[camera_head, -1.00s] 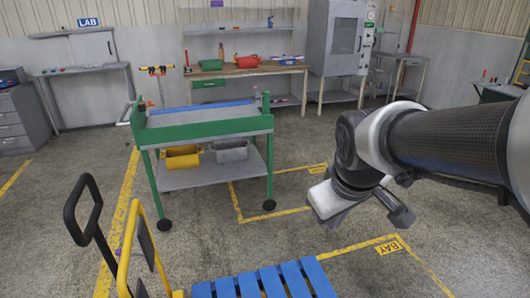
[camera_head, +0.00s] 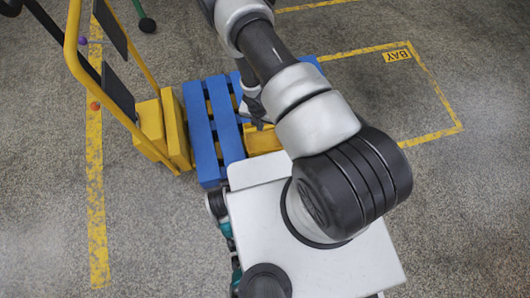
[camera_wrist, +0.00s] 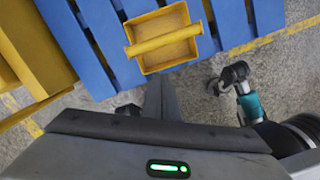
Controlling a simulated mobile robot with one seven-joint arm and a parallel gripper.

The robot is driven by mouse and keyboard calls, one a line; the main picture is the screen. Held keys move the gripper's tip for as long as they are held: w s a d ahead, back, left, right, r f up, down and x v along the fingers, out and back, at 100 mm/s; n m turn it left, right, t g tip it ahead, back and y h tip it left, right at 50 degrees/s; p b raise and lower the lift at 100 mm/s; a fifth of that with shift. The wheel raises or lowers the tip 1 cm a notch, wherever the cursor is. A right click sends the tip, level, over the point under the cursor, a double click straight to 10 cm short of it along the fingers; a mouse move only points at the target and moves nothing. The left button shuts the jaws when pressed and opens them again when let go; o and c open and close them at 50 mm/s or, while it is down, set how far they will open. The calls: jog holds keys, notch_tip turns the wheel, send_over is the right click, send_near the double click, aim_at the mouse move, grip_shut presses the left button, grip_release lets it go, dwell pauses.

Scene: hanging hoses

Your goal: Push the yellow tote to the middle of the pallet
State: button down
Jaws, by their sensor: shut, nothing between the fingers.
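The blue pallet (camera_head: 204,135) lies on the floor in front of me, partly hidden by my arm in the head view. The yellow tote (camera_head: 262,141) shows only in part there, beside my arm at the pallet's near side. In the wrist view the tote (camera_wrist: 162,58) is an open box with a thick yellow bar across it, resting on the slats of the pallet (camera_wrist: 72,45) close to one edge. My gripper (camera_wrist: 159,88) is shut and empty, its fingers just outside that edge, near the tote but seemingly apart from it. In the head view my gripper (camera_head: 257,120) is partly hidden.
A yellow-framed cart (camera_head: 160,130) with a tall handle stands against the pallet's left side; its yellow body also fills the wrist view's left edge. A yellow floor line marks the BAY area (camera_head: 397,57) at the right, where the floor is clear.

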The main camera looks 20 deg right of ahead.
jog(key=s+f+n+b, duration=0.2)
jog(key=s+f+n, duration=0.1)
jog(key=s+f, duration=0.65)
jog(key=shift+g, duration=0.4)
jog(key=w+f+b, duration=0.1)
jog(key=f, duration=0.2)
jog(key=w+f+b, duration=0.1)
jog(key=f, duration=0.3)
jog(key=w+f+b, duration=0.2)
jog(key=f, duration=0.2)
jog(key=shift+d, duration=0.4)
jog(key=shift+w+d, duration=0.2)
jog(key=shift+w, duration=0.6)
